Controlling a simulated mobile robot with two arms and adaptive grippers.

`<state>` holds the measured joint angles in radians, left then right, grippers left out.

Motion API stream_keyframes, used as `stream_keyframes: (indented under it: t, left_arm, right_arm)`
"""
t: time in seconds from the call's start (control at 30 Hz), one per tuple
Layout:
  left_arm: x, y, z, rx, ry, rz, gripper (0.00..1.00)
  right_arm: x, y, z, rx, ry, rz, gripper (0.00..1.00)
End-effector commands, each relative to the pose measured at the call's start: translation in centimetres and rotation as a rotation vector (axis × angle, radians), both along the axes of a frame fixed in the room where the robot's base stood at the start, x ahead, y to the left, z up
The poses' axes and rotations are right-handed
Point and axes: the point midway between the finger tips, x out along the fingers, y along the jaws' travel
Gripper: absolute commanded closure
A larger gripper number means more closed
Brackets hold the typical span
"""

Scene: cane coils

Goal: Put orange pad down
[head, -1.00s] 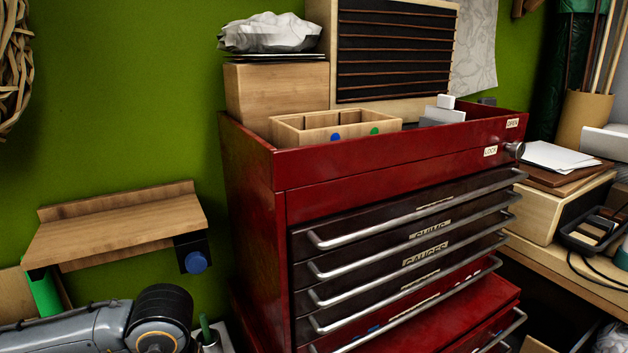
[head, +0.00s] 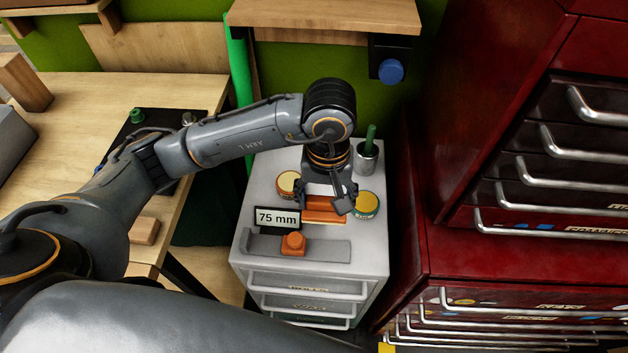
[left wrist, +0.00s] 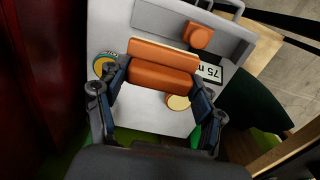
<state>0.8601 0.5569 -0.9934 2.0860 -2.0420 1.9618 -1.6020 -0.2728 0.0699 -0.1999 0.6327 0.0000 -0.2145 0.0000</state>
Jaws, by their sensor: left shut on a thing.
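My left gripper (head: 322,200) reaches in from the left over a small grey drawer cabinet (head: 262,190). It is shut on the orange pad (head: 325,214), low over the cabinet top; I cannot tell whether the pad touches it. In the left wrist view the orange pad (left wrist: 160,78) lies between the fingers of my left gripper (left wrist: 162,88). A smaller orange block (head: 293,243) sits on a grey strip (head: 328,250) in front of it, beside a "75 mm" sign (head: 277,218). My right gripper is out of view.
A metal cup (head: 366,158) stands at the back right. A red tool chest (head: 480,262) borders the right, a wooden bench (head: 75,95) the left. A shelf (head: 325,15) hangs behind.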

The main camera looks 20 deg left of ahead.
Motion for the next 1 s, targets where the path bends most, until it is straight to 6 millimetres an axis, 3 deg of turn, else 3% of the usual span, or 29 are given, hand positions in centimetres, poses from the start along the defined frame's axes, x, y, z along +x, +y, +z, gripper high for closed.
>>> stream_keyframes:
  t: [0.1,0.27,0.37,0.5,0.67,1.0]
  left_arm:
    - [2.8,0.9,-1.1,0.002,0.005,0.007,0.7]
    - [6.6,2.0,-2.8,0.0,0.003,0.007,0.7]
    - [8.2,2.5,-4.9,0.001,0.007,0.003,0.7]
    - [10.1,3.0,-7.2,0.0,0.003,0.001,0.7]
    - [11.1,3.2,-8.4,-0.001,0.001,-0.001,0.7]
    - [11.6,3.4,-11.9,0.0,0.001,-0.002,0.7]
  right_arm:
    - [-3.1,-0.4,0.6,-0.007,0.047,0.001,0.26]
    - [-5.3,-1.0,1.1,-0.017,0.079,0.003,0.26]
    - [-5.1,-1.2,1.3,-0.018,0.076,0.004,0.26]
    - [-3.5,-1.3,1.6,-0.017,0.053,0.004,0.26]
    - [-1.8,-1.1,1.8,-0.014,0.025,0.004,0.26]
    - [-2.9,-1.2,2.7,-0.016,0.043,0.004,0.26]
